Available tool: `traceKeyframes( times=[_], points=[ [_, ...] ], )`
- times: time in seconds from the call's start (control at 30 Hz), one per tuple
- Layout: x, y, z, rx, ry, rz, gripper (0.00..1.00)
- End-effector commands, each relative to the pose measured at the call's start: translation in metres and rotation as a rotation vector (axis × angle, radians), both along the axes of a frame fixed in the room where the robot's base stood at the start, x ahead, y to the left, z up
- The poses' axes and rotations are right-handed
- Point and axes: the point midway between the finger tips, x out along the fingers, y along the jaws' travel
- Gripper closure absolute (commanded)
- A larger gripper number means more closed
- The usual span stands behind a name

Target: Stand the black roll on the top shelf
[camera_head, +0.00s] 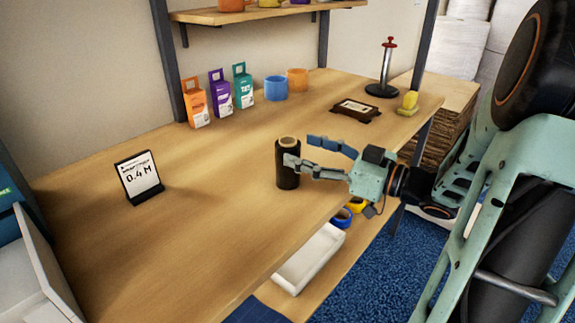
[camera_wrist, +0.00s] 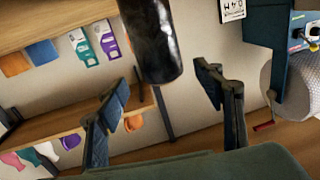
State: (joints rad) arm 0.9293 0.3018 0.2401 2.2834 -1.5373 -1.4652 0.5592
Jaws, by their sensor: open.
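The black roll (camera_head: 288,172) stands upright near the front edge of the wooden bench (camera_head: 215,195), its tan core showing on top. My gripper (camera_head: 301,149) reaches in from the right with fingers spread; one fingertip overlaps the roll's upper part in the head view. In the wrist view, the roll (camera_wrist: 150,42) appears beyond and between the two open fingers (camera_wrist: 168,82), and nothing is gripped. Contact cannot be told. A wooden shelf (camera_head: 270,13) above the bench is partly cut off at the top of the head view; anything higher is out of view.
A sign reading 0.4 M (camera_head: 139,177) stands left on the bench. A dark upright (camera_head: 167,60) supports the shelf. The middle bench is clear.

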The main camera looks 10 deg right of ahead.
Motion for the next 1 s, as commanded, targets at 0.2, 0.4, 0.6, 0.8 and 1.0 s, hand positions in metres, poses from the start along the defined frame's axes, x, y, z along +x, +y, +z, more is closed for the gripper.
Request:
traceKeyframes(
  times=[0.2,0.4,0.6,0.8,1.0],
  points=[
    [0.021,0.026,-0.007,0.000,-0.001,0.004,0.38],
    [0.030,0.034,-0.005,0.000,0.000,0.001,0.38],
    [0.030,0.034,-0.005,0.001,0.001,0.001,0.42],
    [0.030,0.034,-0.005,0.001,0.000,0.001,0.64],
    [0.030,0.034,-0.005,0.001,0.000,0.001,0.86]
  ],
)
